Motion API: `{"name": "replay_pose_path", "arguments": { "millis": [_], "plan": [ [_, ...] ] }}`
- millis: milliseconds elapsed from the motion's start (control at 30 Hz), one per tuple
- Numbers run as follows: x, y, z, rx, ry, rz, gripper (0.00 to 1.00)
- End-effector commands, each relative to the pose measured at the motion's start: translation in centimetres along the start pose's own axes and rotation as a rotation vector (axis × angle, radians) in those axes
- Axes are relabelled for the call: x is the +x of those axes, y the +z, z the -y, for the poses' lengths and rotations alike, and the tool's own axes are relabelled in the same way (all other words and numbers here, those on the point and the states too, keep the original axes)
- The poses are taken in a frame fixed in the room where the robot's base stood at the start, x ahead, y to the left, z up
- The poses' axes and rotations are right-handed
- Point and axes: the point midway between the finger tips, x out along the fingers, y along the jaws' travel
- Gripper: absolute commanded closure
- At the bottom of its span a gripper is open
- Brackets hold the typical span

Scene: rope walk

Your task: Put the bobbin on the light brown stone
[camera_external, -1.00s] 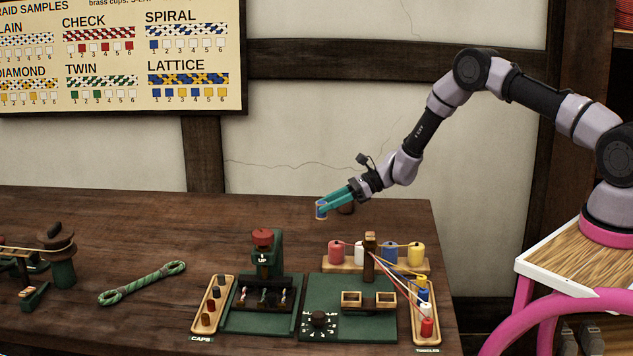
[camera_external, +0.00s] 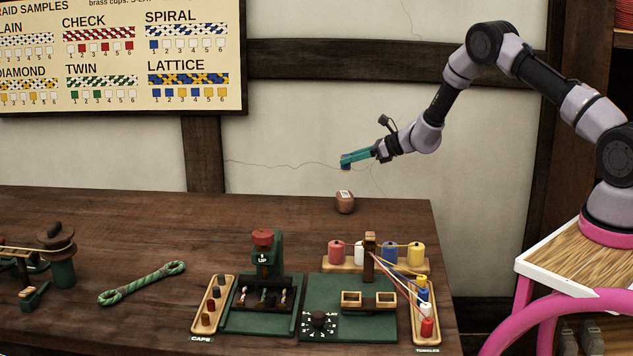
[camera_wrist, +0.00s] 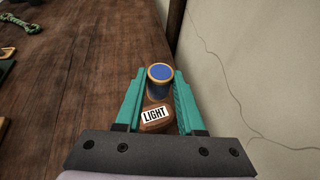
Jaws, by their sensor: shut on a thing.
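My gripper (camera_external: 346,159) is shut on a bobbin (camera_external: 346,167) and holds it in the air above the back right of the table. In the wrist view the bobbin (camera_wrist: 159,80) shows a blue top with a tan rim between the teal fingers. The light brown stone (camera_external: 345,204) stands on the table below the bobbin, with clear space between them in the external view.
A tan rack with red, white, blue and yellow spools (camera_external: 337,252) stands in front of the stone. A green press (camera_external: 265,250) and a caps tray (camera_external: 211,305) are further forward. A striped rope piece (camera_external: 142,283) lies at left. The wall is close behind the stone.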

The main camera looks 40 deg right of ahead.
Motion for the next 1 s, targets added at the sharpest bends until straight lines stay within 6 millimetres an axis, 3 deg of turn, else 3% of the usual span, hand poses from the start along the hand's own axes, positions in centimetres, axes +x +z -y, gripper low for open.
{"name": "replay_pose_path", "arguments": {
  "millis": [100,533,933,967,1000],
  "plan": [
    [0.9,-2.2,-0.1,0.001,0.001,-0.002,1.00],
    [2.7,-6.4,-0.1,0.000,0.002,-0.001,1.00],
    [3.0,-7.1,-0.1,-0.001,0.003,0.000,1.00],
    [2.9,-7.0,-0.1,-0.001,0.003,0.000,0.51],
    [2.9,-7.0,-0.1,-0.002,0.003,0.000,0.35]
  ]
}}
